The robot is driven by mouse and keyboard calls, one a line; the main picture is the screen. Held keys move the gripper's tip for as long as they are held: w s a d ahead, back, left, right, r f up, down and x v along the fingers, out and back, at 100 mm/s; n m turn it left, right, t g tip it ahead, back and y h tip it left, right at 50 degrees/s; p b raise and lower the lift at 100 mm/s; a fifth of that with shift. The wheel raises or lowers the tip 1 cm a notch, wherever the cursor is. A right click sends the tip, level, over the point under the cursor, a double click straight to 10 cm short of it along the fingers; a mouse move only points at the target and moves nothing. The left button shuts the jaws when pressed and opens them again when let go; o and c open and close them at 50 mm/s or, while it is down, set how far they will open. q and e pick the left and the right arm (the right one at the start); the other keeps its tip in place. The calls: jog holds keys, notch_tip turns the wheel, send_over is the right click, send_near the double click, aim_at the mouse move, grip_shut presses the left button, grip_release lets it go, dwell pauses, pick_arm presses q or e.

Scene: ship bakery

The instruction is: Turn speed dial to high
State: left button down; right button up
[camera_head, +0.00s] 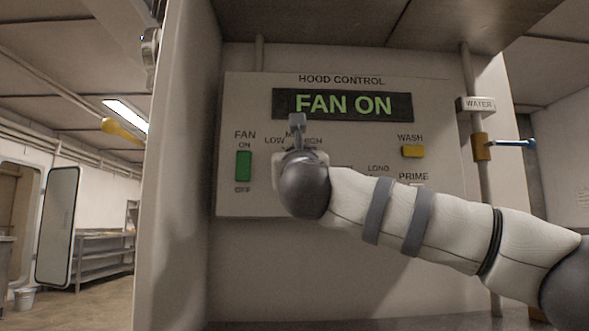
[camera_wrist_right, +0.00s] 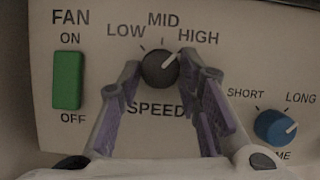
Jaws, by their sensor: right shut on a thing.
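The speed dial (camera_wrist_right: 157,74) is a dark round knob on the hood control panel (camera_head: 245,100), above the word SPEED. Its white pointer aims up and to the right, toward the tick beside HIGH. My right gripper (camera_wrist_right: 162,70) has its fingers on the left and right sides of the dial and is shut on it. In the head view my right wrist and arm hide the dial and part of the gripper. My left gripper is not in view.
A green FAN switch (camera_wrist_right: 67,80) is left of the dial, and a blue knob (camera_wrist_right: 276,127) marked SHORT and LONG is lower right. The display (camera_head: 343,105) reads FAN ON. A yellow WASH button (camera_head: 413,152) and a water valve (camera_head: 482,146) are further right.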

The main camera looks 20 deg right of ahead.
jog(key=shift+m+h, duration=0.6)
jog(key=shift+m, duration=0.2)
jog(key=shift+r, duration=0.1)
jog(key=o, duration=1.1)
jog(key=shift+o, duration=0.2)
jog(key=v, duration=1.2)
jog(key=shift+s+r, duration=0.1)
